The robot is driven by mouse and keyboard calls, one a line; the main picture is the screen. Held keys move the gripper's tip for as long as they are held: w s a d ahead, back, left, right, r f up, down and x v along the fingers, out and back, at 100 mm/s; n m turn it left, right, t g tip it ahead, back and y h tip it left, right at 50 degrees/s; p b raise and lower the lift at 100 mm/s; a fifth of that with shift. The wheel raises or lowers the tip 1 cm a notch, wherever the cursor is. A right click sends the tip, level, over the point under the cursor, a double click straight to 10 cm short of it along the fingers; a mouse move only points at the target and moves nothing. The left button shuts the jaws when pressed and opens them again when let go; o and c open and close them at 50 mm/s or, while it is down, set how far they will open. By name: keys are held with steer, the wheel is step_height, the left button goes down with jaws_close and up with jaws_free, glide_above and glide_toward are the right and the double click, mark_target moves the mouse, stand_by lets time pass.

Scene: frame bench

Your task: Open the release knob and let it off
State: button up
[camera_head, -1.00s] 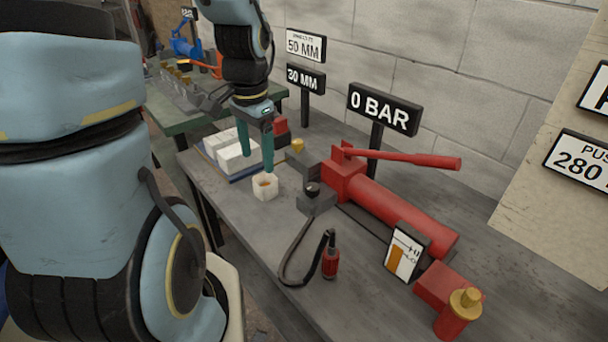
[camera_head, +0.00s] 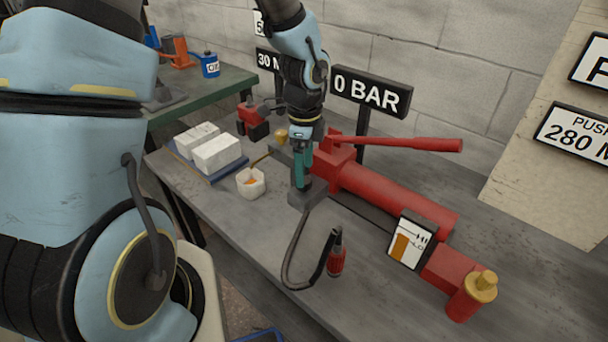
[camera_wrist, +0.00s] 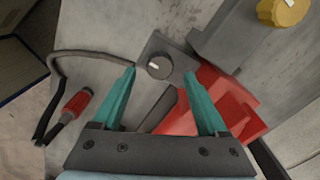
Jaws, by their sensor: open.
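The release knob (camera_wrist: 159,67) is a small dark round knob with a white mark, on a grey block (camera_wrist: 153,48). In the wrist view it lies between my gripper's teal fingertips (camera_wrist: 161,73), which are spread apart and hold nothing. In the head view my gripper (camera_head: 299,184) points down over the grey block (camera_head: 309,195) and hides the knob. I cannot tell whether the fingers touch it. The red pump (camera_head: 375,190) with its long handle (camera_head: 400,143) stands just right of the block. The sign behind it reads 0 BAR (camera_head: 370,92).
A black hose (camera_head: 289,262) with a red end (camera_head: 337,262) curls in front of the block. A white cup (camera_head: 250,188) and white blocks (camera_head: 215,153) are to the left. A HI/LO gauge card (camera_head: 410,240) and a brass-topped red cylinder (camera_head: 468,297) are at right.

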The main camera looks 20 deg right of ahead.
steer(key=shift+f, duration=1.4)
steer(key=shift+c, duration=0.2)
jaws_close()
